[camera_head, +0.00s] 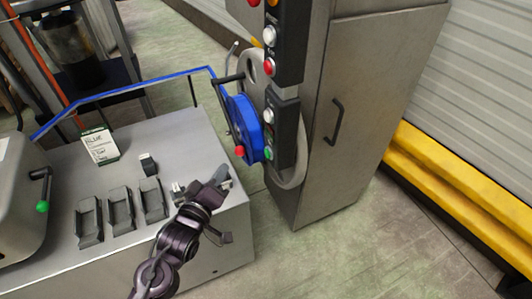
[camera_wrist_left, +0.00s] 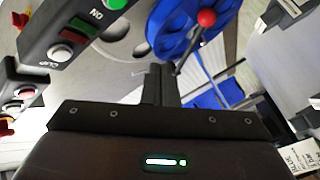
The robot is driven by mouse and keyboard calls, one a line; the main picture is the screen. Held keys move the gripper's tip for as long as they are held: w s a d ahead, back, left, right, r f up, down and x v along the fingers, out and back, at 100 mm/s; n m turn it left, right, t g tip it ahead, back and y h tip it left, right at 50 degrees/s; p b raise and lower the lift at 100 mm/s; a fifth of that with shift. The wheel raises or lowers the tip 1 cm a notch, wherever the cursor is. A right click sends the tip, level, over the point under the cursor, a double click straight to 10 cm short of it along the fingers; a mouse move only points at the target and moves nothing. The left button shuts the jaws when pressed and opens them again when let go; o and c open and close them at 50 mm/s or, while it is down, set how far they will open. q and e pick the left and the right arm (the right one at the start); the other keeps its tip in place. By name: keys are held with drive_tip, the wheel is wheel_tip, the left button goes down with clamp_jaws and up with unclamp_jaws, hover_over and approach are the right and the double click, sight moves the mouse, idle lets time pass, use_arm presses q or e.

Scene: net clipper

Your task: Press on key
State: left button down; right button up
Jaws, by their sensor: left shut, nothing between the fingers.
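The lower button panel (camera_head: 283,128) hangs on the front of a grey cabinet. It has a white button (camera_head: 268,115), a darker button below it and a green button (camera_head: 268,154) at the bottom. My right gripper is not in view.
A blue reel (camera_head: 243,128) with a red knob stands just left of the panel. An upper panel (camera_head: 285,40) has more buttons. The bench (camera_head: 222,222) bears several grey holders and a white-green box (camera_head: 100,145). A yellow barrier (camera_head: 450,180) lies right of the cabinet.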

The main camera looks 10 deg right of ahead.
sight(268, 153)
use_arm(q)
drive_tip(key=w+d+b, duration=0.2)
drive_tip(key=d, duration=0.6)
drive_tip(key=shift+w, duration=0.35)
drive_tip(key=shift+d, duration=0.1)
idle(0.8)
drive_tip(key=shift+d, duration=0.1)
idle(0.8)
drive_tip(key=shift+w+d, duration=0.1)
drive_tip(key=shift+d, duration=0.25)
